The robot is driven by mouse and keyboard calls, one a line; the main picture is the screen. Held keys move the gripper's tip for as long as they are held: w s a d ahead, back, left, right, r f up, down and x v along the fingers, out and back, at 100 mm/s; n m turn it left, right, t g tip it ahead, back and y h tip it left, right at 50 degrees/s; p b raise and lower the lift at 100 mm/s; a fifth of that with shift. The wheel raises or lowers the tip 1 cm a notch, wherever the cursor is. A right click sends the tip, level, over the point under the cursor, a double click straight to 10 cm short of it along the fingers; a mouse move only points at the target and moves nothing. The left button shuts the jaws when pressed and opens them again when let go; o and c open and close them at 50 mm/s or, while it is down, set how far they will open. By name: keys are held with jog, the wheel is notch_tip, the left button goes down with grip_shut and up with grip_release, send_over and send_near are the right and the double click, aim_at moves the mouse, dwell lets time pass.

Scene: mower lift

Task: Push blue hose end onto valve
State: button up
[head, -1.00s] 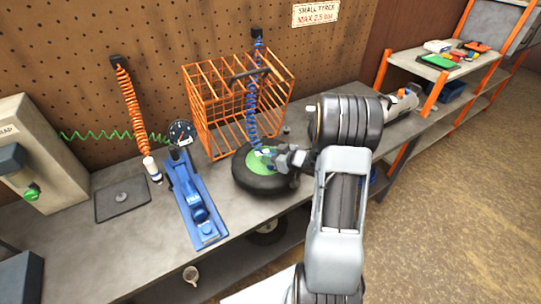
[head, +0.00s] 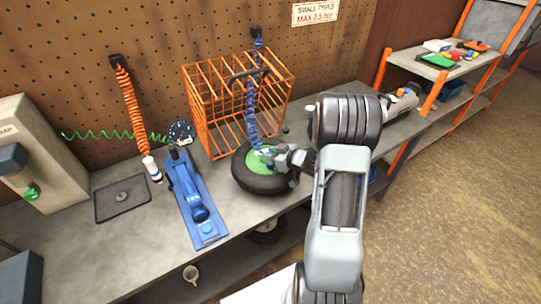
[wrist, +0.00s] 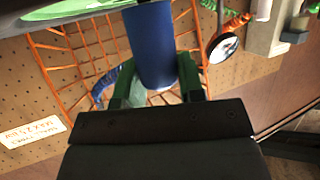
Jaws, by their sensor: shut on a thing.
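My gripper (head: 272,157) is at the green-hubbed wheel on the bench. In the wrist view its two dark green fingers (wrist: 158,92) are shut on the blue hose end (wrist: 152,45), a thick blue cylinder. The blue coiled hose (head: 252,115) runs from a wall mount down to my gripper. The wheel has a black tyre (head: 262,184) and a green hub (head: 256,164), and lies flat. In the wrist view the green hub (wrist: 60,14) shows at the top left edge. The valve is hidden, so I cannot tell whether the hose end touches it.
An orange wire cage (head: 205,110) stands behind the wheel. A blue foot pump (head: 196,200) and a round gauge (head: 181,133) are to the left. An orange coiled hose (head: 132,105) hangs on the pegboard. A dark mat (head: 121,200) lies further left.

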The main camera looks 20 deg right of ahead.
jog(key=shift+f, duration=0.3)
jog(key=shift+r, duration=0.15)
jog(key=shift+r+p, duration=0.55)
jog(key=shift+r, duration=0.15)
dwell(0.8)
jog(key=shift+f+b, duration=0.55)
jog(key=shift+f, duration=0.3)
dwell(0.4)
jog(key=shift+r+p, duration=0.3)
jog(key=shift+r+p, duration=0.5)
dwell(0.7)
jog(key=shift+f+b, duration=0.55)
jog(key=shift+f, duration=0.25)
dwell(0.4)
